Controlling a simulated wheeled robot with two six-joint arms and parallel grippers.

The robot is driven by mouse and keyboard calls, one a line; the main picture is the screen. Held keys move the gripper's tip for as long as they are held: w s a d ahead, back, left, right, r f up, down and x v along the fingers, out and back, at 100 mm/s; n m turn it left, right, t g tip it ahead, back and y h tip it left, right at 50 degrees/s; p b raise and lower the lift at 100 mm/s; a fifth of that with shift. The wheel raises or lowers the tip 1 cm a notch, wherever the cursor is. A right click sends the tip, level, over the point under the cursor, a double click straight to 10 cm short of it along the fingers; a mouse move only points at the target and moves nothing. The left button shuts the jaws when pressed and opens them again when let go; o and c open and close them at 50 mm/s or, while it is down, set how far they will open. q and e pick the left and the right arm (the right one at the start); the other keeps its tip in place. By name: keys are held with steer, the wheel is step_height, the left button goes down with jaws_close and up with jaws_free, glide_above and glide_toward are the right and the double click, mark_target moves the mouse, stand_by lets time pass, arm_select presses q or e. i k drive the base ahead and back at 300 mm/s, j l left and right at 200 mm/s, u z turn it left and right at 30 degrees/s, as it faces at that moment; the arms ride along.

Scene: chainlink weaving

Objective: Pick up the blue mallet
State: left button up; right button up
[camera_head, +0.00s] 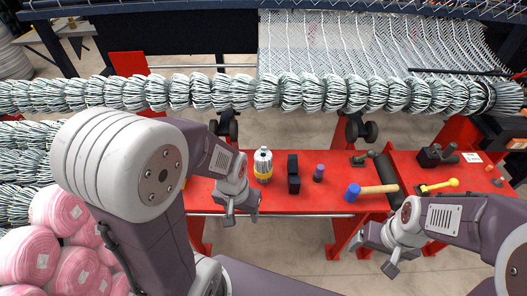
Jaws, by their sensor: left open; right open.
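The blue mallet (371,190) lies on the red bench (300,202), with its blue head at the left and its light wooden handle pointing right. My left gripper (242,216) is open and empty at the bench's front edge, well left of the mallet. My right gripper (374,258) is open and empty in front of the bench, below the mallet in the picture and apart from it. Nothing covers the mallet.
A silver and yellow bottle (263,166), a black block (293,174) and a small purple-topped cylinder (319,173) stand left of the mallet. A yellow tool (440,185) lies to its right. Wire coils (290,93) span the back. Pink rolls (60,245) are piled at left.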

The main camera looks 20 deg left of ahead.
mark_target(354, 190)
steer(key=i+l+u, duration=0.15)
steer(key=l+u, duration=0.25)
steer(key=l, duration=0.2)
steer(key=l+u, duration=0.35)
steer(key=l, duration=0.25)
steer(key=l+u, duration=0.4)
steer(key=l, duration=0.25)
